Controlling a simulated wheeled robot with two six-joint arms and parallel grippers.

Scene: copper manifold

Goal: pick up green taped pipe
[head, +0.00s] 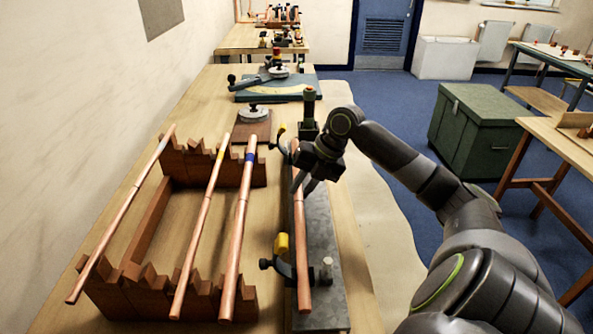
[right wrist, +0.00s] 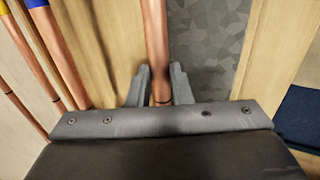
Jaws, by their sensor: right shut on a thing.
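A copper pipe (head: 303,255) lies lengthwise along a grey metal plate with clamps. My right gripper (head: 302,184) is over it and shut on it, with a finger on each side; this pipe also shows between the fingers in the right wrist view (right wrist: 155,40). No green tape shows on its visible part; a thin dark ring sits near the fingers. On the wooden rack, the leftmost pipe (head: 122,213) has a pale grey-green band, the middle pipe (head: 200,235) a yellow band and the right pipe (head: 237,235) a blue band. My left gripper is out of view.
The notched wooden rack (head: 148,225) stands left of the metal plate (head: 325,262). Yellow-handled clamps (head: 282,243) line the plate's left side. A teal board (head: 290,88) with a tool lies farther back. A green chest (head: 480,128) stands on the floor at right.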

